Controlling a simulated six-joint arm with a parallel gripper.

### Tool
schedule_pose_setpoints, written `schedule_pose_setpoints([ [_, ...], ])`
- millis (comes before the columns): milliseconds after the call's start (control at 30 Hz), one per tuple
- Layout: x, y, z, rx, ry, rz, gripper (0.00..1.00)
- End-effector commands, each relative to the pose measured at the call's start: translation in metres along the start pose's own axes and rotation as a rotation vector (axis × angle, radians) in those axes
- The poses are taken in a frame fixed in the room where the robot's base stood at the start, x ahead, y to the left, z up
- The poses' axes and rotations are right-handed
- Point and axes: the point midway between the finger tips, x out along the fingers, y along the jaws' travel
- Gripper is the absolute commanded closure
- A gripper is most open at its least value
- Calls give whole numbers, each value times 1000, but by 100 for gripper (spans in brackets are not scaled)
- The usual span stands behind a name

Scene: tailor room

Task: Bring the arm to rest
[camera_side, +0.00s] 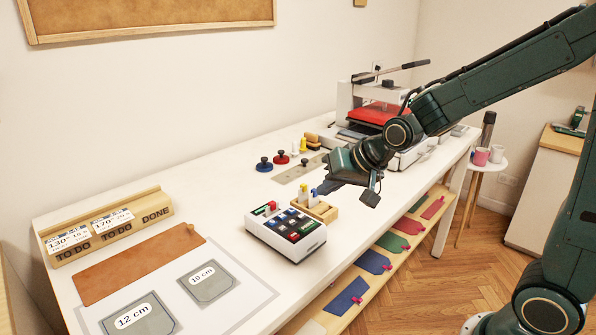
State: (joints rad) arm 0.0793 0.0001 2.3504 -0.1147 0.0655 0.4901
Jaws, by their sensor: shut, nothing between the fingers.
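My gripper (339,172) is at the end of my dark green arm, which reaches in from the right. It hangs over the middle of the white table (235,190), behind the box with coloured keys and in front of the press. It is shut with nothing held. Its fingertips are small and partly hidden by the gripper body, and their height above the table is hard to tell.
A heat press (385,115) stands at the back. A key box (286,231), a small wooden holder (318,208) and several knobbed stamps (281,158) are near my gripper. A card rack (103,225), brown sheet (140,263) and labelled templates (207,283) lie left. Coloured pieces lie on a lower shelf (378,281).

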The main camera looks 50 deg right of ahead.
Motion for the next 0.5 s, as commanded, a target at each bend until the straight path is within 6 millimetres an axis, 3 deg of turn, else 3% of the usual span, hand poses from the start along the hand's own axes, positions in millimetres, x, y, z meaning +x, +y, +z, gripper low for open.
schedule_pose_setpoints([
  [500,-112,14,46,-290,-94,76,100],
])
